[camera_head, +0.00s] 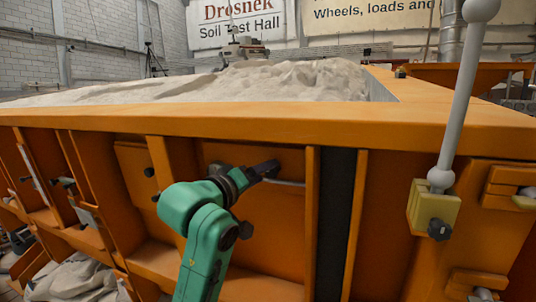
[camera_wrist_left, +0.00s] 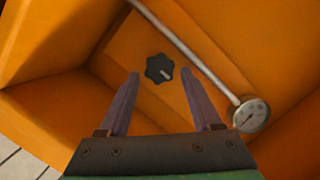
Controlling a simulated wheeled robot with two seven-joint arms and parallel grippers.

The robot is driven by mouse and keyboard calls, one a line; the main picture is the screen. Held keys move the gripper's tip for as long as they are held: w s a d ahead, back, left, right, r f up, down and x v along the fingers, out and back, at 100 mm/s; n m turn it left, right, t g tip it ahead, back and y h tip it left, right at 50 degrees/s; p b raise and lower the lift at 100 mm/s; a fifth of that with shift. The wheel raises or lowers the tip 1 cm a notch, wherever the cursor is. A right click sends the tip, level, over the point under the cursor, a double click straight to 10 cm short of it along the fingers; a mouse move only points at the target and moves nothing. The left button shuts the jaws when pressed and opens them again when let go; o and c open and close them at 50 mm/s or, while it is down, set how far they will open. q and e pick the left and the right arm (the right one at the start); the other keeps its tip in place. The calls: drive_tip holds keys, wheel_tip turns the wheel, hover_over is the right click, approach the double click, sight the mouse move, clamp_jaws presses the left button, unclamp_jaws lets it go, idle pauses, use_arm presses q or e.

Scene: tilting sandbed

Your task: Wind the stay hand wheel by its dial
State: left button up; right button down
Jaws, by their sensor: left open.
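The hand wheel (camera_wrist_left: 158,69) is a small black star-shaped knob with a pale mark, set on an orange panel in the left wrist view. The dial (camera_wrist_left: 250,115) is a round pale gauge with a needle, to the right of the wheel, at the lower end of a grey rod (camera_wrist_left: 190,55). My left gripper (camera_wrist_left: 160,73) is open, its two purple-grey fingers pointing at the wheel, one tip to either side of it in the picture. Whether they touch it I cannot tell. In the head view my left gripper (camera_head: 265,168) is in front of the orange bed wall; wheel and dial are hidden there.
The orange bed rim (camera_head: 270,122) runs above my left gripper, with sand (camera_head: 290,80) behind it. Upright ribs (camera_head: 312,215) flank the recess. A grey rod with ball ends (camera_head: 462,95) stands at right on a yellow block (camera_head: 428,207) with a black knob.

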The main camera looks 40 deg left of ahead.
use_arm(q)
drive_tip(key=w, duration=0.3)
drive_tip(key=shift+a+f, duration=0.15)
drive_tip(key=shift+s, duration=0.15)
clamp_jaws()
use_arm(e)
drive_tip(key=shift+s+r, duration=0.35)
use_arm(q)
drive_tip(key=shift+m+p, duration=0.3)
drive_tip(key=shift+p, duration=0.05)
use_arm(e)
drive_tip(key=shift+r, duration=0.15)
use_arm(q)
drive_tip(key=m+y+p, duration=0.1)
drive_tip(key=m, duration=0.2)
drive_tip(key=m+g+y+p, duration=0.1)
drive_tip(key=m+y, duration=0.1)
drive_tip(key=m, duration=0.2)
drive_tip(key=m+g+y+p, duration=0.1)
drive_tip(key=m, duration=0.2)
drive_tip(key=shift+d+m+y+p, duration=0.25)
drive_tip(key=shift+m+y+p, duration=0.15)
drive_tip(key=m+y, duration=0.1)
drive_tip(key=m, duration=0.3)
drive_tip(key=shift+y, duration=0.4)
use_arm(e)
wheel_tip(320, 180, up, 4)
drive_tip(key=shift+f, duration=0.1)
